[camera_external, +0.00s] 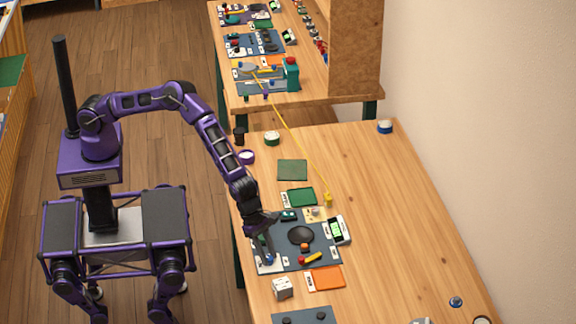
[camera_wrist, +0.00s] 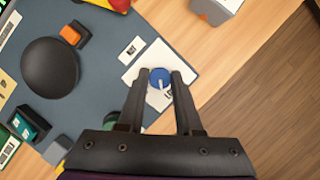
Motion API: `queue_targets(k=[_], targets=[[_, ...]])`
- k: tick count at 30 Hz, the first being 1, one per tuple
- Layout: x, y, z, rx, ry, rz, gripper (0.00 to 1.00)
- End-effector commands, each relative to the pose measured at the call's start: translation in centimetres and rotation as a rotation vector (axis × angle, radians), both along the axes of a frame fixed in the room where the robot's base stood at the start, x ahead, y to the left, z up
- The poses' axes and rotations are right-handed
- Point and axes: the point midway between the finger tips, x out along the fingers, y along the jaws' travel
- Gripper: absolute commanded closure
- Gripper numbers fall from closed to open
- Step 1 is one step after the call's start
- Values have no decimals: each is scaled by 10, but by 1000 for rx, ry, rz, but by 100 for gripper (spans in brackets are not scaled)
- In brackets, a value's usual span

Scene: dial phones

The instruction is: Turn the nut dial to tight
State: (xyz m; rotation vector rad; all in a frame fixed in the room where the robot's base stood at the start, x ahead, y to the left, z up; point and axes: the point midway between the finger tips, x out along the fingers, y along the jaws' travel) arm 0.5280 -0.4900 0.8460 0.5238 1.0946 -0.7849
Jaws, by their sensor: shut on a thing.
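The nut dial is a small blue round knob (camera_wrist: 160,77) with a pale pointer, on a white plate (camera_wrist: 140,68) at the edge of the blue-grey mat. In the wrist view my gripper (camera_wrist: 159,80) has one finger on each side of the blue knob, shut on it. The pointer runs from the knob's middle toward the lower part of the picture. Any lettering on the plate is too small to read. In the external view my gripper (camera_external: 265,250) reaches down at the mat's left side, and the blue knob (camera_external: 270,259) shows small beside it.
The mat (camera_wrist: 105,45) also bears a black round disc (camera_wrist: 50,67), an orange block (camera_wrist: 72,35) and a teal block (camera_wrist: 28,122). A red and yellow handle (camera_external: 310,258) lies nearby. A white box (camera_external: 282,288) stands near the mat.

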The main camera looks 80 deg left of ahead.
Motion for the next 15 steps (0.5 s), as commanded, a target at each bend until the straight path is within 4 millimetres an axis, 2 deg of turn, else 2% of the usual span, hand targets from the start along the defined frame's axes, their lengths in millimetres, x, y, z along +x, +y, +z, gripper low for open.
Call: queue_targets(k=[8, 15], targets=[[2, 2, -1, -1, 4, -119, 100], [3, 2, -1, -2, 4, -317, 100]])
